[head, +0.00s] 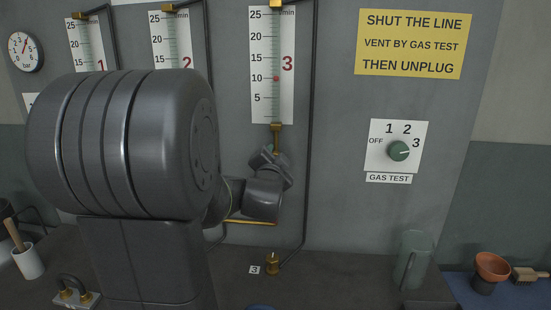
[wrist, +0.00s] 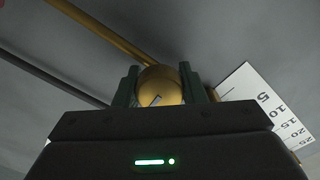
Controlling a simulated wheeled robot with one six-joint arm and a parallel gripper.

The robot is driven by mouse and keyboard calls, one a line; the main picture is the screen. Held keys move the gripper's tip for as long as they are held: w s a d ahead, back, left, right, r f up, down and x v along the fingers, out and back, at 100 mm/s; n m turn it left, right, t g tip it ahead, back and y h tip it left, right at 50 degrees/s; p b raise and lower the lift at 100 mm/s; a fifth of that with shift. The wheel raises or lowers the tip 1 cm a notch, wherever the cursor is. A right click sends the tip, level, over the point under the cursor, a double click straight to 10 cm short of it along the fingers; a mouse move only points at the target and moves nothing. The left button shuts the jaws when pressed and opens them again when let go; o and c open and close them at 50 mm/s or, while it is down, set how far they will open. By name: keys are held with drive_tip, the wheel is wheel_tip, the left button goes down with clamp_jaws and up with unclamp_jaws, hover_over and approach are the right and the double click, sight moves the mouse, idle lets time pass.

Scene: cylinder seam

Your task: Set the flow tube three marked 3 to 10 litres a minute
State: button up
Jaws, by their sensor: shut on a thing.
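Flow tube three (head: 277,60) stands on a white scale plate (head: 260,110) with a red 3, in the head view. Its red float (head: 277,78) sits level with the 10 mark. My gripper (head: 271,155) is at the tube's foot and hides most of the valve there. In the wrist view my gripper's two dark fingers (wrist: 160,85) are shut on a round brass knob (wrist: 158,93), one on each side. A dark pointer line shows on the knob's face. Part of the scale plate (wrist: 262,105) shows at the right.
Tubes one (head: 84,45) and two (head: 172,40) stand to the left, partly behind my arm. A green gas test selector (head: 398,151) points towards 3. A yellow sign (head: 413,44) hangs above it.

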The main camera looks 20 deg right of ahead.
drive_tip(key=shift+b, duration=0.75)
drive_tip(key=o, duration=1)
drive_tip(key=b+v, duration=0.1)
drive_tip(key=v, duration=1.2)
drive_tip(key=shift+s+a, duration=0.25)
drive_tip(key=shift+s, duration=0.05)
drive_tip(key=p+x, duration=0.1)
drive_tip(key=x, duration=1.2)
drive_tip(key=shift+w+d, duration=0.25)
drive_tip(key=shift+w, duration=0.05)
